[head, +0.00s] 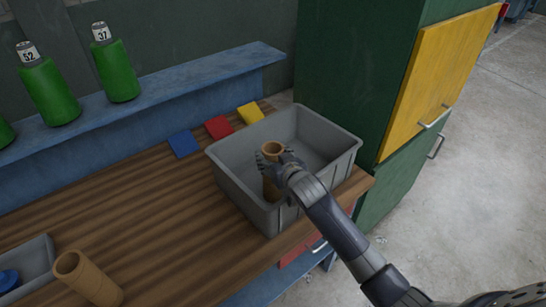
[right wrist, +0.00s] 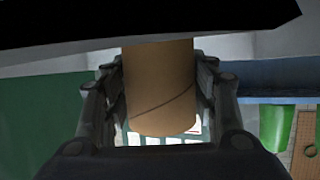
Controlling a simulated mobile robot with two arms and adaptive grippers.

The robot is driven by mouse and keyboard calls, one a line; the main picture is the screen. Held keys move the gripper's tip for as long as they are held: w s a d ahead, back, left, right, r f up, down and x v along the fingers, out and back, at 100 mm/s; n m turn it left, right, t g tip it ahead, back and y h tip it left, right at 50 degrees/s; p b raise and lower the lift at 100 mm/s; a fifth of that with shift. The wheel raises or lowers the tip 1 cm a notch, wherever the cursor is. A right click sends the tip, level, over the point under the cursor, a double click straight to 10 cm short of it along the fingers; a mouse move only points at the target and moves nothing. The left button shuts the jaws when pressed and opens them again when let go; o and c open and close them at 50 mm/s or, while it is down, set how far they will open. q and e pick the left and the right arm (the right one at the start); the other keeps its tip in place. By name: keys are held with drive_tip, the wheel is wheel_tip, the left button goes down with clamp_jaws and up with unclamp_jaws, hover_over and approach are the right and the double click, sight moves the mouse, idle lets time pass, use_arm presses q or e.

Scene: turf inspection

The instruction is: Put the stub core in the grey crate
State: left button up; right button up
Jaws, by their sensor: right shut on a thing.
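The stub core, a short brown cardboard tube (head: 271,182), stands roughly upright within the opening of the grey crate (head: 240,191). My right gripper (head: 271,160) is shut on it near its upper end. In the right wrist view the core (right wrist: 160,85) sits between both fingers (right wrist: 160,95), with a dark slanting line across it. Whether its lower end touches the crate floor cannot be told. The rest of the crate looks empty. My left gripper is not in view.
Another brown core (head: 92,282) stands tilted at the front left, by a grey tray (head: 38,257) with a blue item. Blue (head: 183,144), red (head: 219,127) and yellow (head: 250,113) squares lie behind the crate. Green bottles (head: 118,72) stand on the blue shelf. A green cabinet (head: 350,65) stands to the right.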

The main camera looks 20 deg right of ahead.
drive_tip(key=o, duration=1.5)
drive_tip(key=shift+f, duration=0.1)
drive_tip(key=shift+c, duration=0.2)
drive_tip(key=shift+o, duration=0.5)
drive_tip(key=shift+r, duration=0.2)
drive_tip(key=b+v, duration=0.1)
drive_tip(key=v, duration=1.1)
